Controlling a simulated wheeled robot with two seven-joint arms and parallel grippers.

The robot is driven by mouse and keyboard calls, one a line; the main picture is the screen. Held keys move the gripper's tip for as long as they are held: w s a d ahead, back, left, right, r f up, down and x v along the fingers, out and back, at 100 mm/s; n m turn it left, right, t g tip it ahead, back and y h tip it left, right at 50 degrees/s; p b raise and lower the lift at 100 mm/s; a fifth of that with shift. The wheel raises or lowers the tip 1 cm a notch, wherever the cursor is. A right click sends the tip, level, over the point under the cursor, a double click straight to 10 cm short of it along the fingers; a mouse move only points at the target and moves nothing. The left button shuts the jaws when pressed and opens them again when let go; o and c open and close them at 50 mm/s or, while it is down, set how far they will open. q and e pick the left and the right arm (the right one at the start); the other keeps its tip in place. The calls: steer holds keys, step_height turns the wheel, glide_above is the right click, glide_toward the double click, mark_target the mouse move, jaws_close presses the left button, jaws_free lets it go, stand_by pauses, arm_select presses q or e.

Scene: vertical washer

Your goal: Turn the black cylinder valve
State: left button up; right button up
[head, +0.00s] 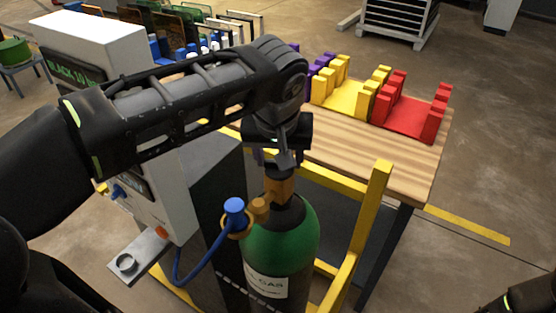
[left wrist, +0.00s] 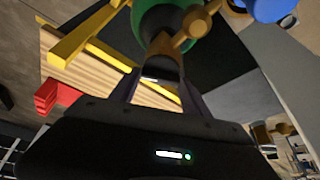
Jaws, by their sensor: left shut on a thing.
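The green gas cylinder (head: 281,240) with a dark shoulder and a white label stands upright in the lower middle of the head view. A brass neck (head: 280,188) rises from its top. My left gripper (head: 278,163) is directly above this neck, pointing down, and is shut on the valve at the top. In the left wrist view the dark valve (left wrist: 158,72) shows between the two fingers, with the brass fitting (left wrist: 164,44) and green cylinder (left wrist: 160,15) beyond. The gripper hides most of the valve in the head view.
A blue-knobbed regulator (head: 235,207) with a blue hose is beside the neck. A yellow frame (head: 376,190) stands right of the cylinder. Behind is a wooden table (head: 405,181) with yellow and red racks. A white machine (head: 98,45) stands at left.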

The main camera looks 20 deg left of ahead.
arm_select(q)
steer(key=shift+w+d+n+g+y+b, duration=0.1)
steer(key=shift+n+g+y+b, duration=0.4)
steer(key=shift+n, duration=1.2)
steer(key=o, duration=1.4)
steer(key=shift+r, duration=0.1)
